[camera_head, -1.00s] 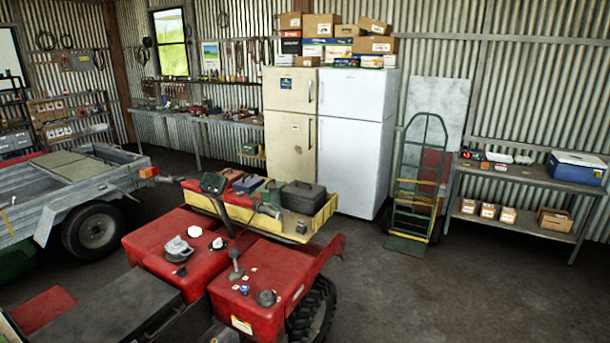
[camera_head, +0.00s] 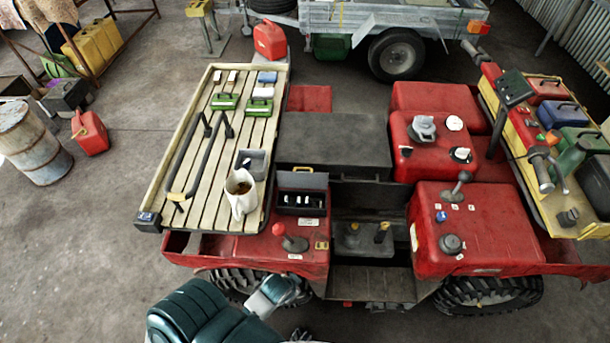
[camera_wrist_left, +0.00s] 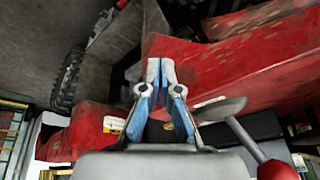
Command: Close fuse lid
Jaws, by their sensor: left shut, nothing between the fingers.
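The fuse box (camera_head: 300,203) is a small black box on the red quad body, right of the slatted rack. Its lid (camera_head: 303,180) stands raised at the back edge, and dark and white pieces show inside. My left arm, teal and grey, comes in at the bottom of the head view, in front of and below the fuse box; its fingers cannot be made out there. In the left wrist view my left gripper (camera_wrist_left: 161,66) has blue and grey fingers with tips together, empty, beside red bodywork. My right gripper is not in view.
A red-knobbed lever (camera_head: 279,230) stands just left of and in front of the fuse box. A white jug (camera_head: 241,196) and grey tray (camera_head: 252,163) sit on the slatted rack (camera_head: 196,140). A black seat (camera_head: 335,140) lies behind.

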